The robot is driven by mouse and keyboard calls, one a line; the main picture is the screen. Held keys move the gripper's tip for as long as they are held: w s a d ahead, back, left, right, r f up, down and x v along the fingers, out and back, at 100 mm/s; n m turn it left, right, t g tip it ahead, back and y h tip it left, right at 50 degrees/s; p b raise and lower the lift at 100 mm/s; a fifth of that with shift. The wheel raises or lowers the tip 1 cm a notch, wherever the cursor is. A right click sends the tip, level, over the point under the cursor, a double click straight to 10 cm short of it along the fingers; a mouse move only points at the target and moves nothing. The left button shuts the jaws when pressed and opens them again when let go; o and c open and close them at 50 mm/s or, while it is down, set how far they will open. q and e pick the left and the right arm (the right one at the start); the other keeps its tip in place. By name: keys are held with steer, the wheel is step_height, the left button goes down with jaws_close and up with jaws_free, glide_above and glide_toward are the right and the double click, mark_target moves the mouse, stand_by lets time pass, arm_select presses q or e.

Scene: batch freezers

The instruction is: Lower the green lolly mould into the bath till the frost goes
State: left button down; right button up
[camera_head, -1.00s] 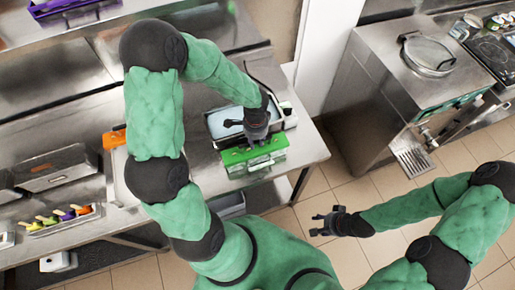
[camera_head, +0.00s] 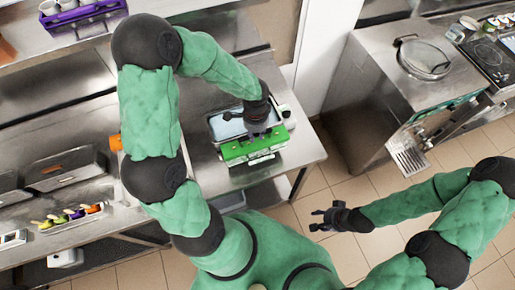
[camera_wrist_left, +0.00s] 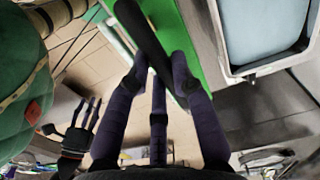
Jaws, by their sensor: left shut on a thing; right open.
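The green lolly mould (camera_head: 236,152) is a long green block with pale patches on its near side. It is at the near side of the bath (camera_head: 222,124), a metal-rimmed tank with pale blue content. My left gripper (camera_head: 262,128) is over the mould and shut on its dark handle bar, which shows between the fingers (camera_wrist_left: 158,78) in the left wrist view. There the green mould (camera_wrist_left: 205,50) lies beside the bath's pale rim, and the blue surface (camera_wrist_left: 262,30) looks bare. Whether the mould's underside touches anything is hidden. My right gripper (camera_head: 328,220) is open and empty over the floor.
A rack with several coloured lollies (camera_head: 72,218) is on the left bench. A purple tray (camera_head: 85,14) is on the upper shelf. A machine with a round lid (camera_head: 424,60) stands at right. Open tiled floor (camera_head: 325,185) lies between.

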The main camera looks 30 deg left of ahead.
arm_select(q)
steer(key=shift+r+p, duration=2.4)
steer(key=shift+r, duration=1)
steer(key=shift+w, duration=0.1)
steer(key=w+a+p, duration=0.2)
steer(key=w+a, duration=0.8)
steer(key=a, duration=0.2)
steer(key=shift+w+a+f, duration=0.2)
steer(key=shift+f, duration=0.15)
steer(key=shift+f+b, duration=0.25)
steer(key=shift+b, duration=0.2)
steer(key=shift+f, duration=0.1)
